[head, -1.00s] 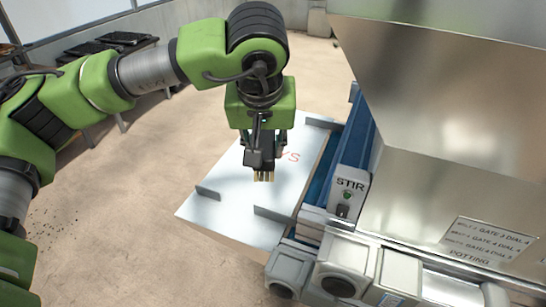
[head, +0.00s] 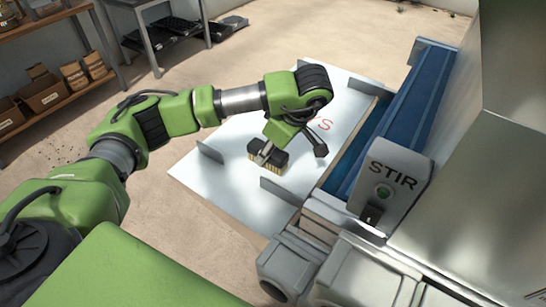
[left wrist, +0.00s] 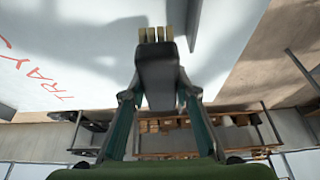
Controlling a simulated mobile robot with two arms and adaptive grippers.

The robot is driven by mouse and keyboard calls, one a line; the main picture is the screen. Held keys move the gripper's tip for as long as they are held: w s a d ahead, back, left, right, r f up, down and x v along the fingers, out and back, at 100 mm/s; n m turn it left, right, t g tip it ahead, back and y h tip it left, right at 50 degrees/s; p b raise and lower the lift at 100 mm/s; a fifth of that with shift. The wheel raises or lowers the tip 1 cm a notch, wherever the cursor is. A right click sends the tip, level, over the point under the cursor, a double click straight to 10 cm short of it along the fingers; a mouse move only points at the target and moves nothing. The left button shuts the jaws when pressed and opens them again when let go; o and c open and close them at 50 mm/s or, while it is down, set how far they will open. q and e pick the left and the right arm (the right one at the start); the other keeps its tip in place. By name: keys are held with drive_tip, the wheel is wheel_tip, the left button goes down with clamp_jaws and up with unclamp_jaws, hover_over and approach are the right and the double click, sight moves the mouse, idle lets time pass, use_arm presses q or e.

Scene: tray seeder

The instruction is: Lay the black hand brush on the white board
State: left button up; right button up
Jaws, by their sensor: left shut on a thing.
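The black hand brush (head: 278,160) has a black body and tan bristles. My left gripper (head: 266,152) is shut on it, and the brush is over the white board (head: 218,181) in the head view. In the left wrist view the brush (left wrist: 158,72) lies between the two fingers of my left gripper (left wrist: 159,95), bristles toward the top of the picture, with the board (left wrist: 85,55) behind it. I cannot tell whether the bristles touch the board. Red lettering on the board is partly hidden by my arm. My right gripper is not in view.
Low upright grey strips (head: 211,152) stand on the board, one (head: 282,193) near its front edge. Shelves with boxes (head: 45,95) stand at the far left. Open floor lies left of the board.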

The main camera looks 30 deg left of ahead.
sight(268, 164)
use_arm(q)
drive_tip(key=shift+f, duration=0.65)
wheel_tip(268, 164, down, 3)
drive_tip(key=shift+f, duration=0.3)
drive_tip(key=o, duration=0.8)
drive_tip(key=shift+c, duration=0.2)
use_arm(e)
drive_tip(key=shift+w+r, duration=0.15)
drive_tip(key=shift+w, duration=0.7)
use_arm(q)
drive_tip(key=shift+r, duration=0.15)
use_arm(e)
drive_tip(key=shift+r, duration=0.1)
